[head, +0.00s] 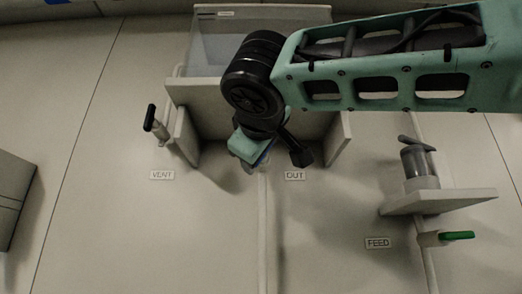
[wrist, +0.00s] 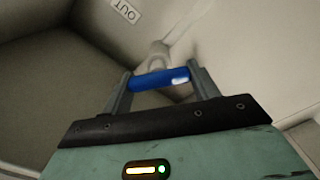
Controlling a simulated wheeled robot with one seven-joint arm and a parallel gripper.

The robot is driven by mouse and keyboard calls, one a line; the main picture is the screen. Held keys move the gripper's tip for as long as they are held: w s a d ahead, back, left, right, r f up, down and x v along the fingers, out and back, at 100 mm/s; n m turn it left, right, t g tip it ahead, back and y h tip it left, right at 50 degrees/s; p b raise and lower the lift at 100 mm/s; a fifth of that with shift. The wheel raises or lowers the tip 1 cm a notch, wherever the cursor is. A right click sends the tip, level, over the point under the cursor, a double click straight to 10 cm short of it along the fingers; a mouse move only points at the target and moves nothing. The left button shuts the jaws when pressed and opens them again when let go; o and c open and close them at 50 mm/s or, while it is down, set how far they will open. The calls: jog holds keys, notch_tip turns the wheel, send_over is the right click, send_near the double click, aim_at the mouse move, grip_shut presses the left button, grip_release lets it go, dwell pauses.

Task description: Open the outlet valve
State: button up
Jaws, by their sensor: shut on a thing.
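The outlet valve's blue handle (wrist: 155,80) lies crosswise in the wrist view, in front of its pale stem (wrist: 158,52). The OUT label (wrist: 125,11) is on the wall near it, and also shows in the head view (head: 295,175). My gripper (wrist: 160,84) is shut on the blue handle, with one finger at each end of it. In the head view my gripper (head: 254,150) is below the shelf box and hides most of the valve.
A black-handled valve (head: 149,120) stands by the VENT label (head: 162,175) at left. A green-handled valve (head: 457,236) is by the FEED label (head: 377,243), below a shelf (head: 440,201) with a jar (head: 419,165). Side panels flank my gripper.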

jog(key=n, duration=0.3)
jog(key=shift+n+p, duration=0.3)
jog(key=shift+a+f+n+p, duration=0.15)
jog(key=shift+n+p, duration=0.2)
jog(key=shift+n, duration=1.15)
jog(key=o, duration=1)
jog(key=shift+s, duration=0.15)
jog(key=s+b, duration=0.1)
jog(key=s, duration=0.4)
jog(key=s+b, duration=0.1)
jog(key=s, duration=0.5)
jog(key=s+b, duration=0.2)
jog(key=s, duration=0.4)
jog(key=shift+s+a, duration=0.1)
jog(key=shift+a, duration=0.15)
